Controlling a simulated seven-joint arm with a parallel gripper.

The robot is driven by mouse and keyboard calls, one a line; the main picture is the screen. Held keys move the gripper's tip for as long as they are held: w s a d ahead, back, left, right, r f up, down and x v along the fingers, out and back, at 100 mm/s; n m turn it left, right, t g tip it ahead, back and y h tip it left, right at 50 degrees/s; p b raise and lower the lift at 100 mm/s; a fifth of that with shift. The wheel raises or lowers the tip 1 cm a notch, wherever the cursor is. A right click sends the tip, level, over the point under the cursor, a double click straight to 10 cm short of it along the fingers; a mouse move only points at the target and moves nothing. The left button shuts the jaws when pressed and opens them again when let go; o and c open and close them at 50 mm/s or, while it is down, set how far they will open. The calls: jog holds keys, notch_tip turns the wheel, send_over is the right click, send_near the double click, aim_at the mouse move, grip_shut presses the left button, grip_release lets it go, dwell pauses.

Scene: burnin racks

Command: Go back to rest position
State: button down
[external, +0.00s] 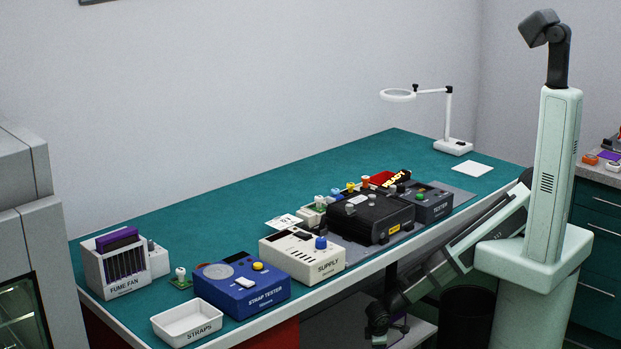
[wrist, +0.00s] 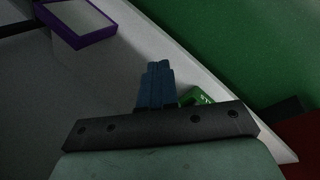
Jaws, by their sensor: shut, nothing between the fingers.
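My gripper (external: 378,338) hangs low at the end of my arm, in front of the teal bench (external: 150,225) and below its front edge in the external view. In the wrist view, my gripper (wrist: 158,67) shows as two blue-grey fingers pressed together, with nothing between them. It appears apart from the bench objects. My arm slopes down and left from its mount at the right.
On the bench stand a straps tray (external: 187,322), strap tester (external: 242,288), supply box (external: 302,257), black unit (external: 368,216) and fume fan (external: 123,265). A lamp (external: 447,120) stands behind. A purple-rimmed container (wrist: 112,30) and green item (wrist: 195,97) show in the wrist view.

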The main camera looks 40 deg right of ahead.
jog(key=s+d+f+m+g+y, duration=0.1)
jog(key=s+d+m+g, duration=0.25)
jog(key=d, duration=1.05)
jog(key=s+d+f+m+g, duration=0.15)
jog(key=s+d+g, duration=0.25)
jog(key=d, duration=0.9)
jog(key=s+d+r+m+g+y, duration=0.2)
jog(key=s+d+m+y, duration=0.1)
jog(key=s+d, duration=0.3)
jog(key=shift+s+m, duration=0.3)
jog(key=shift+s, duration=0.5)
jog(key=c, duration=1.8)
grip_release()
